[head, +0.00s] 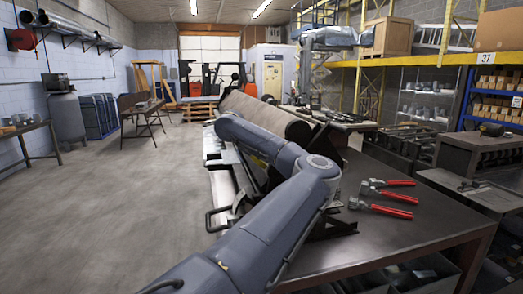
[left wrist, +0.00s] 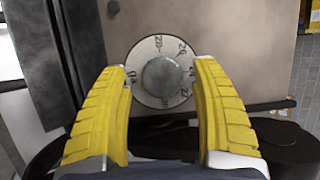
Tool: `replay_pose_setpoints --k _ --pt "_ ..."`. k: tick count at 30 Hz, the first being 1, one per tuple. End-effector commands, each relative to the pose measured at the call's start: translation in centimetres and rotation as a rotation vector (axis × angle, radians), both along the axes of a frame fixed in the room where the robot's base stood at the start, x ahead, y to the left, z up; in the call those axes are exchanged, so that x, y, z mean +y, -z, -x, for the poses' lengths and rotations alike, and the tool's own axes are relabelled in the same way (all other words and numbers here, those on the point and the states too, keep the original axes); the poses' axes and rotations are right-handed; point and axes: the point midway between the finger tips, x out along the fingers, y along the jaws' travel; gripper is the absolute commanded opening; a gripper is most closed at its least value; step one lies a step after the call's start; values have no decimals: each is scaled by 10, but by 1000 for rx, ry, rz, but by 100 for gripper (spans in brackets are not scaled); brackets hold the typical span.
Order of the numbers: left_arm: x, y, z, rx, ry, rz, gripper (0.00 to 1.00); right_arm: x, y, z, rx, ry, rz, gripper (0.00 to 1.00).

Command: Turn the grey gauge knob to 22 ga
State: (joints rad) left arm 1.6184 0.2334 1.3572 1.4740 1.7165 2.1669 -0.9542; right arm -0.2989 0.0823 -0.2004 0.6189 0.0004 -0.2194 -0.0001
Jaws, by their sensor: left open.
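The grey gauge knob (left wrist: 162,77) is a round knob at the centre of a pale dial plate (left wrist: 146,52) with dark numbers around its rim. It shows in the left wrist view on a brownish-grey machine panel (left wrist: 235,28). Some numbers are readable only in part, and I cannot tell the exact setting. My left gripper (left wrist: 162,84) is open, its two yellow fingers on either side of the dial in the picture; I cannot tell whether they touch the knob. In the head view my left arm reaches the machine and hides the knob. My right gripper is not in view.
In the head view a long brown machine roll or sheet (head: 262,112) lies behind my arm. A dark bench (head: 385,235) at the right holds red-handled tools (head: 390,198). The concrete floor (head: 95,215) on the left is clear. Shelves (head: 425,105) stand at the right.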

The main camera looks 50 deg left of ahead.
Motion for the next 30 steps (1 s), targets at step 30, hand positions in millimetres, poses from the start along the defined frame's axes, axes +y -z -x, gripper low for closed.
replay_pose_setpoints --k 30 --pt "-7 -67 88 1 -1 1 64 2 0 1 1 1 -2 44"
